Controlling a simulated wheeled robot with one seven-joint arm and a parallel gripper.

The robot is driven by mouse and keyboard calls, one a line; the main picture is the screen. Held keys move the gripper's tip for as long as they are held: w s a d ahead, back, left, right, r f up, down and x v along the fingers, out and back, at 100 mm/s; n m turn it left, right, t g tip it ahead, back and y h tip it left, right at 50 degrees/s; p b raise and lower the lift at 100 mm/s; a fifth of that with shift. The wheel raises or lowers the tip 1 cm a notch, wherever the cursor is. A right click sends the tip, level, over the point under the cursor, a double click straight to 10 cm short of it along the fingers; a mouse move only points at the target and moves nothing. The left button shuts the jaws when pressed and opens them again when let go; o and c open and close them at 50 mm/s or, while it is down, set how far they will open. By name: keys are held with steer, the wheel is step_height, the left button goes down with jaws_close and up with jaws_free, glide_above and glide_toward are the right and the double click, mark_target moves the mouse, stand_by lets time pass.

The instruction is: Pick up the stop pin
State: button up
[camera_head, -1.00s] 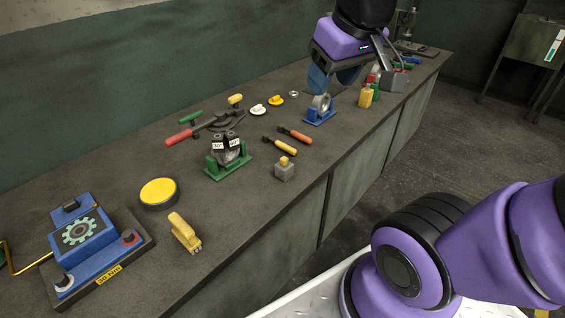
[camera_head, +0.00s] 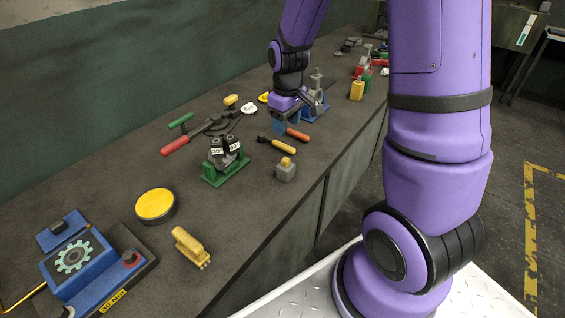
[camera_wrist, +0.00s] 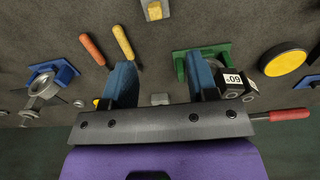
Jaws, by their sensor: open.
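No part is clearly marked as the stop pin. A small yellow-topped piece (camera_head: 286,161) in a grey block (camera_head: 285,172) near the bench's front edge may be it, but I cannot tell for sure. The block and its yellow top also show at the top edge of the wrist view (camera_wrist: 155,10). My gripper (camera_head: 286,122) is over the bench, behind and apart from that block. In the wrist view its two blue fingers (camera_wrist: 161,78) are spread, with nothing held between them. A small grey piece (camera_wrist: 160,99) shows beyond the palm, partly hidden.
Orange-handled (camera_head: 297,135) and yellow-handled (camera_head: 276,145) tools lie by the block. A green fixture (camera_head: 225,168), a blue fixture (camera_head: 315,108), a red-handled clamp (camera_head: 182,145) and a yellow disc (camera_head: 156,204) stand around. A yellow brush-like piece (camera_head: 190,247) lies at the front.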

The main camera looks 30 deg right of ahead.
mark_target(286, 159)
steer(key=shift+w+d+f, duration=0.15)
steer(key=shift+w+f, duration=0.05)
steer(key=shift+f, duration=2.25)
steer(key=shift+w+d+f, duration=0.1)
steer(key=shift+w+f, duration=0.05)
steer(key=shift+f, duration=2.25)
steer(key=shift+w+d+f, duration=0.15)
steer(key=shift+w+f, duration=0.05)
steer(key=shift+f, duration=2.25)
steer(key=shift+c, duration=0.2)
jaws_close()
